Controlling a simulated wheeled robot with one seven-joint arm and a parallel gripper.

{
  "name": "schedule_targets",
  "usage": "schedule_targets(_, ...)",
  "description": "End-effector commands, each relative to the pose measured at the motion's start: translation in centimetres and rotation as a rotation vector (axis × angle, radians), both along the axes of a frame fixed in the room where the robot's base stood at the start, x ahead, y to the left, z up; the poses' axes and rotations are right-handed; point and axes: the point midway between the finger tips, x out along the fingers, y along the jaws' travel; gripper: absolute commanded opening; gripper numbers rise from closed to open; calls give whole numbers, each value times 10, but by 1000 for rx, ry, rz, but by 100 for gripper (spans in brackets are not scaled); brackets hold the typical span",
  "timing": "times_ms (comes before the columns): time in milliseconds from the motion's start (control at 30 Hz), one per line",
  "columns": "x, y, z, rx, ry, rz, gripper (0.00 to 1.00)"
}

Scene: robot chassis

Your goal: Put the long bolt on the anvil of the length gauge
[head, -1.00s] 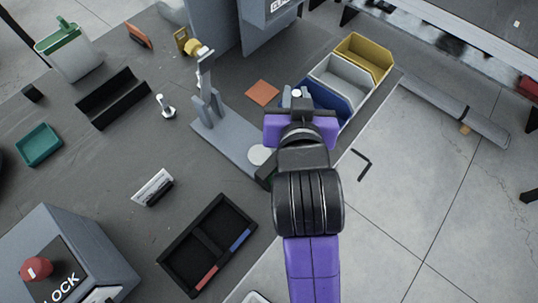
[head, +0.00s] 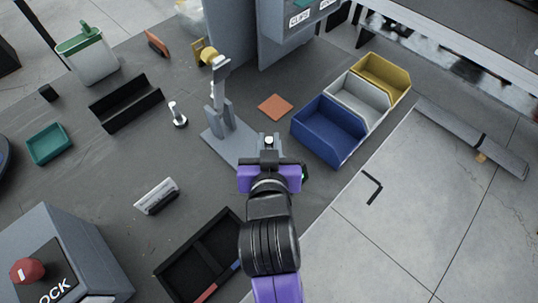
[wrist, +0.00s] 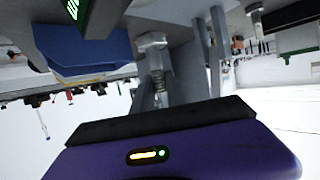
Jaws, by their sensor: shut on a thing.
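My gripper (head: 269,150) is shut on a bolt (head: 268,140) above the front end of the length gauge. In the wrist view the held bolt (wrist: 152,48) shows a pale hex head and part of its threaded shank. The length gauge has a grey base plate (head: 222,146) and an upright post (head: 219,90). The round pale anvil on its plate is hidden behind my gripper in the head view. I cannot tell whether the bolt touches the anvil. A second bolt (head: 177,114) stands on its head on the bench, left of the gauge.
Blue (head: 328,130), grey (head: 358,100) and yellow (head: 382,76) bins stand right of the gauge. A divided black tray (head: 202,257), a label stand (head: 157,197) and a box with a red button (head: 28,270) are in front.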

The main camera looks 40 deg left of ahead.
Motion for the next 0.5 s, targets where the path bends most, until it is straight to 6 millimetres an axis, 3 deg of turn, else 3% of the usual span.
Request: schedule_targets(500, 0, 1, -55, 0, -1, 1, 0)
